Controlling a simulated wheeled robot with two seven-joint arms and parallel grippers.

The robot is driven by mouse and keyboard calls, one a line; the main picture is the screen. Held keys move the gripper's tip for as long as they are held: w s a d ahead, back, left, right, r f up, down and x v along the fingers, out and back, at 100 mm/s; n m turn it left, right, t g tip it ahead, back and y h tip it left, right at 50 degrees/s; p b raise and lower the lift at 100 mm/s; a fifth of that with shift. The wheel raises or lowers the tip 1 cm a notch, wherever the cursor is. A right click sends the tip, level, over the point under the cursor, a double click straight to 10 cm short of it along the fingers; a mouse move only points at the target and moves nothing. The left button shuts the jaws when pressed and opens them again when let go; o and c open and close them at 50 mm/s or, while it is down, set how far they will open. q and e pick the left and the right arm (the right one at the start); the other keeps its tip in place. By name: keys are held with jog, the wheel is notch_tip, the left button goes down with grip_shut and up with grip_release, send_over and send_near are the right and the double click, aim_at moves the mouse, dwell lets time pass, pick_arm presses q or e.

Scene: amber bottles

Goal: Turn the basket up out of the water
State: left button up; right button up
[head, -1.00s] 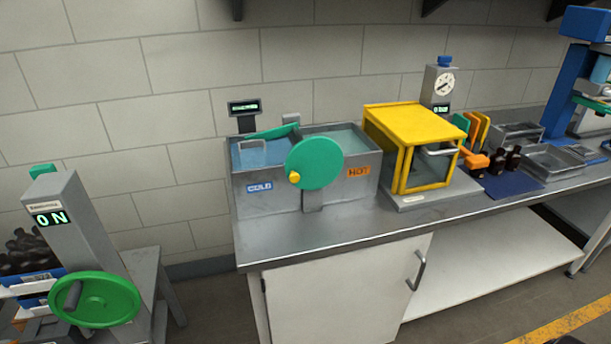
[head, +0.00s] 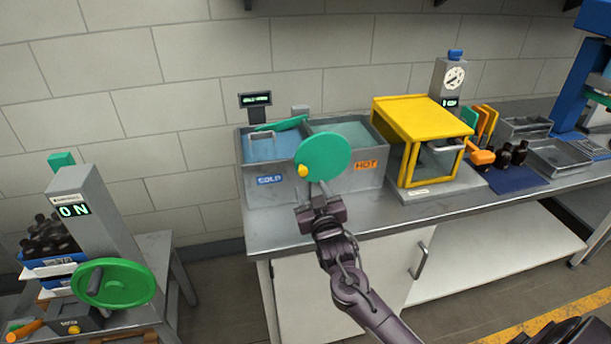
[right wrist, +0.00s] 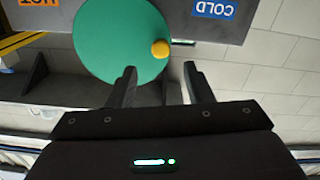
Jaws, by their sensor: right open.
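A two-part grey tank (head: 264,188) stands on the bench, with blue COLD water (head: 257,151) at left and HOT water (head: 347,132) at right. What looks like the basket's thin rim (head: 260,135) shows in the cold side; the rest is hidden. A green arm (head: 282,124) lies tilted over that side. A green disc (head: 325,154) with a yellow knob (head: 302,170) is on the tank's front; both show in the right wrist view, the knob (right wrist: 160,49) ahead of the fingers. My right gripper (head: 318,188) is open and empty, just below the disc. My left gripper is out of view.
A yellow-framed cabinet (head: 420,113) stands right of the tank, with dark bottles (head: 510,154) on a blue mat beyond it. A small display (head: 255,100) is behind the tank. A grey post with a green handwheel (head: 113,283) stands at left.

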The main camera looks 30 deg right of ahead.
aim_at(304, 173)
jog(key=p+x, duration=0.1)
jog(key=x, duration=0.5)
jog(key=shift+w+p, duration=0.3)
jog(key=shift+w, duration=0.05)
jog(key=shift+f, duration=0.1)
jog(key=shift+c, duration=0.5)
grip_shut()
